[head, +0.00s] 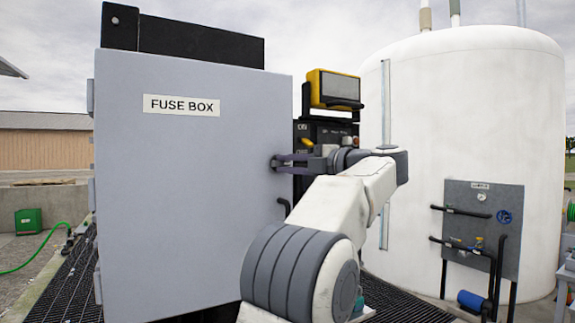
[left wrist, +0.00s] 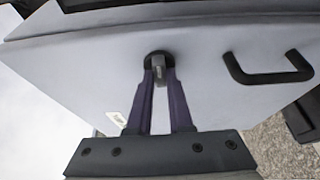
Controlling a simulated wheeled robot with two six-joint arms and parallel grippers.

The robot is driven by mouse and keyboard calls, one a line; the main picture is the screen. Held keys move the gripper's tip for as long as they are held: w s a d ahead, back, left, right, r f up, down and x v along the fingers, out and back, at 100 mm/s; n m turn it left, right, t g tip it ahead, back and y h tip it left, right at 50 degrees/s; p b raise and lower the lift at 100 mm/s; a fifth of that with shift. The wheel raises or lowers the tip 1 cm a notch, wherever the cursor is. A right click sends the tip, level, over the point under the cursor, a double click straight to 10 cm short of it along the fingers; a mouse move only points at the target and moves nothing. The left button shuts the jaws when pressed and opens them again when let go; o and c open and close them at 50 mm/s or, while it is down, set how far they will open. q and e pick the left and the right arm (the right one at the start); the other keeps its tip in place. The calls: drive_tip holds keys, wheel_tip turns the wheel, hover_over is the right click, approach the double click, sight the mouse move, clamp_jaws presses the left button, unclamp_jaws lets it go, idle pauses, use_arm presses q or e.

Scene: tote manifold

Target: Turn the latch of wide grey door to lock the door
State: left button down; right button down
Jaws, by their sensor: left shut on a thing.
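The wide grey door (head: 190,190) of the box labelled FUSE BOX stands closed or nearly so in the head view; I cannot tell how flush it sits. The same door fills much of the left wrist view (left wrist: 215,45). My left gripper (head: 276,163) is at the door's right edge. In the left wrist view its two purple fingers (left wrist: 160,80) are shut on the latch (left wrist: 159,66), a small grey piece on a dark round base. The fingers partly hide the latch. My right gripper is in neither view.
A black door handle (left wrist: 268,66) is beside the latch in the left wrist view. A black panel with a yellow-framed screen (head: 335,90) stands behind my arm. A white tank (head: 460,120) with a grey pipe panel (head: 483,215) is at the right. Grating covers the ground.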

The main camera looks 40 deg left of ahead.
use_arm(q)
drive_tip(key=c, duration=0.8)
unclamp_jaws()
drive_tip(key=d+b, duration=0.1)
drive_tip(key=d, duration=0.9)
drive_tip(key=shift+d, duration=0.25)
drive_tip(key=shift+w, duration=0.1)
